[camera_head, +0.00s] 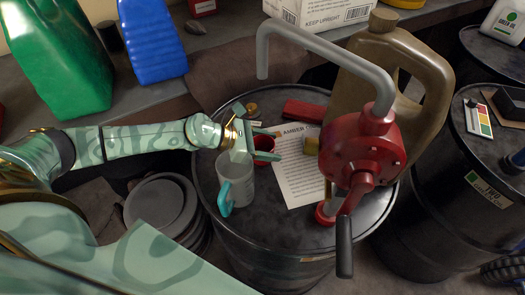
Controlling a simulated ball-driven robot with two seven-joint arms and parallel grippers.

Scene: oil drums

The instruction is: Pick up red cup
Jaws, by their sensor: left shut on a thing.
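A small red cup (265,144) is on the dark oil drum (285,236), just behind a white mug. My left gripper (265,145) reaches in from the left, with its pale green fingers on either side of the red cup and shut on it. The fingers hide part of the cup. I cannot tell whether the cup is touching the drum top or lifted. My right gripper is not in view.
The white mug (240,177) with a teal handle stands close in front of my left gripper. A printed sheet (297,172) lies right of the cup. A red hand pump (362,150) and a tan jug (385,65) rise at the right.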

